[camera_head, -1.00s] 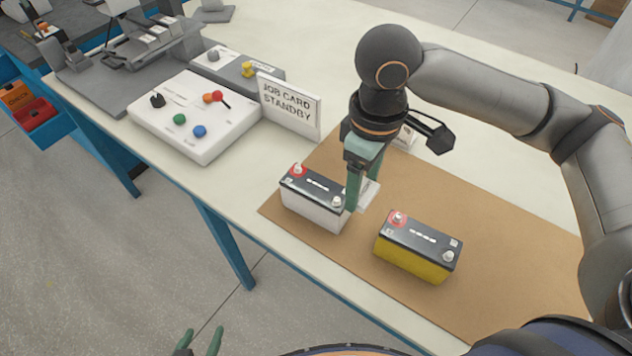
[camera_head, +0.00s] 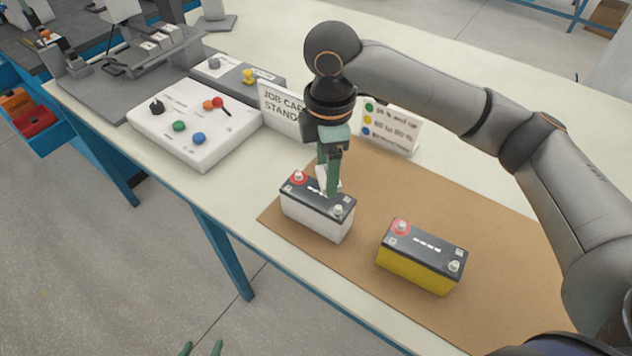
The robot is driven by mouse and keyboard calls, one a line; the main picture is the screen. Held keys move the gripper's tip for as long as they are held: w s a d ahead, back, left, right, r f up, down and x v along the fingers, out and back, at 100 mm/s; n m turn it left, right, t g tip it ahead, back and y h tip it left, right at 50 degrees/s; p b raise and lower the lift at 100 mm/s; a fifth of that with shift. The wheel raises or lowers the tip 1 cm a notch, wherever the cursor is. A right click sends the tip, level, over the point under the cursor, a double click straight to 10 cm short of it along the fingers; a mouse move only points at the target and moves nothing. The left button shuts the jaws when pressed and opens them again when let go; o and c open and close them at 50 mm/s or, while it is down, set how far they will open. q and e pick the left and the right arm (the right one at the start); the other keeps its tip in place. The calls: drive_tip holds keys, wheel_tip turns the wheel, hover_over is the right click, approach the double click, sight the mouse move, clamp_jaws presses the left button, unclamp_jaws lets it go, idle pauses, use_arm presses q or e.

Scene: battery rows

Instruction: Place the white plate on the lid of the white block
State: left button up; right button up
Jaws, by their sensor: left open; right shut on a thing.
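The white block (camera_head: 309,215) is a battery with a white body and a dark lid (camera_head: 302,191), standing upright on a brown mat. My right gripper (camera_head: 328,190) points down over the back middle of this lid. It is shut on the white plate (camera_head: 322,176), which is mostly hidden by the fingers. I cannot tell whether the plate touches the lid. My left gripper (camera_head: 202,350) shows only its green fingertips at the bottom edge; they are apart and empty, away from the table.
A yellow battery with a dark lid (camera_head: 418,270) stands right of the white block on the brown mat (camera_head: 500,260). The mat's right part is clear.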

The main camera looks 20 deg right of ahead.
hover_over(316, 194)
wheel_tip(316, 194, down, 5)
drive_tip(key=shift+s+r, duration=0.1)
drive_tip(key=shift+f, duration=1.75)
drive_tip(key=shift+f, duration=0.1)
drive_tip(key=o, duration=1.3)
wheel_tip(316, 194, up, 12)
drive_tip(key=shift+r, duration=0.1)
